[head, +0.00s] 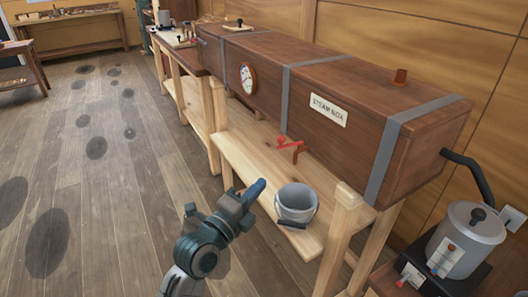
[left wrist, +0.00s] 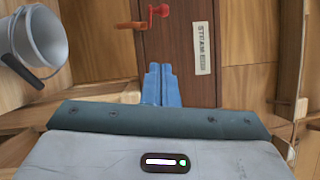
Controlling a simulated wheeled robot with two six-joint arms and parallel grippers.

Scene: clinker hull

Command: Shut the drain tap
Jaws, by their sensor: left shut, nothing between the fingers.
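The drain tap (head: 291,145) is a small red lever with a brownish-orange spout, low on the front of the wooden steam box (head: 245,49). In the left wrist view the tap (left wrist: 150,16) shows at the top, its red handle across the box and its spout to the left. My left gripper (head: 257,188) has blue fingers held together and empty. It is in front of the box, below and left of the tap and apart from it. In the left wrist view the fingertips (left wrist: 158,70) point towards the box, below the tap. My right gripper is not in view.
A grey bucket (head: 296,204) stands on the low wooden shelf (head: 245,160) under the tap, close to the right of my left gripper. A steel boiler (head: 466,238) with a black hose stands at the right. The floor at the left is open.

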